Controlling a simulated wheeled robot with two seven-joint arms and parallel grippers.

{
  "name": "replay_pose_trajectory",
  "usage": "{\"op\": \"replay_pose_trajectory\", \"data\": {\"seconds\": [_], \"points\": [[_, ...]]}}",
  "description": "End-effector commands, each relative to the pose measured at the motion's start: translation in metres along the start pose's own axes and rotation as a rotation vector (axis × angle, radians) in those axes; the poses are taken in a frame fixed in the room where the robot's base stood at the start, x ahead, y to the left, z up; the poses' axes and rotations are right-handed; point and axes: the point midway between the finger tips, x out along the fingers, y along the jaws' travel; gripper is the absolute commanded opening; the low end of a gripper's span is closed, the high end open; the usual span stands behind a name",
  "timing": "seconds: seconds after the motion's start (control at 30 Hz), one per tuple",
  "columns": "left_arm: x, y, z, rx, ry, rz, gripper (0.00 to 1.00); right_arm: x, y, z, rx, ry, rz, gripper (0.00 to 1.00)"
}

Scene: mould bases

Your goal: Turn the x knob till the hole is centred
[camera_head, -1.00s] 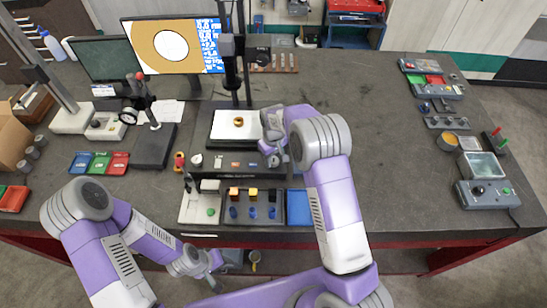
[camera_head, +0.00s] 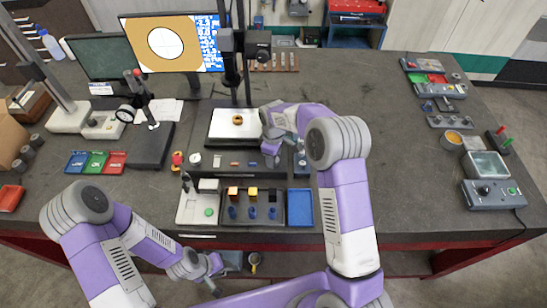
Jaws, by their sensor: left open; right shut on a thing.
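The workpiece, a small brass ring (camera_head: 238,119), lies on the white plate (camera_head: 222,131) of the stage under the microscope. My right gripper (camera_head: 271,161) points down at the right part of the stage's front and is shut. The x knob is hidden behind its fingers, so the grip itself is not clear to see. My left gripper (camera_head: 214,270) is open and empty, low in front of the table's edge.

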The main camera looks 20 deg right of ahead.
Motion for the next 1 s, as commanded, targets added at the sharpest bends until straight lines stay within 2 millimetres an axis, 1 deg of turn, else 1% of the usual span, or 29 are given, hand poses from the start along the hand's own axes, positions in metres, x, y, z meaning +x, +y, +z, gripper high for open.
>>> {"op": "replay_pose_trajectory", "data": {"seconds": [0.23,0.67,0.7,0.83,0.87,1.0], "points": [[0.0017,-0.0006,-0.0001,0.000,0.000,0.000,0.43,-0.0012,0.0011,-0.0002,-0.062,0.003,0.003,0.11],[0.0018,-0.0007,-0.0001,0.000,0.000,0.000,0.43,-0.0017,0.0011,-0.0005,-0.072,0.003,0.003,0.11],[0.0017,-0.0007,-0.0001,0.000,0.000,0.000,0.43,-0.0017,0.0011,-0.0005,-0.072,0.003,0.003,0.45],[0.0018,-0.0007,-0.0001,0.000,0.000,0.000,0.43,-0.0013,0.0008,-0.0004,-0.072,0.002,0.003,0.65],[0.0018,-0.0007,-0.0001,0.000,0.000,0.000,0.43,-0.0011,0.0007,-0.0004,-0.072,0.002,0.002,0.67],[0.0018,-0.0007,-0.0001,0.000,0.000,0.000,0.43,-0.0007,0.0004,-0.0003,-0.072,0.001,0.001,0.67]]}}
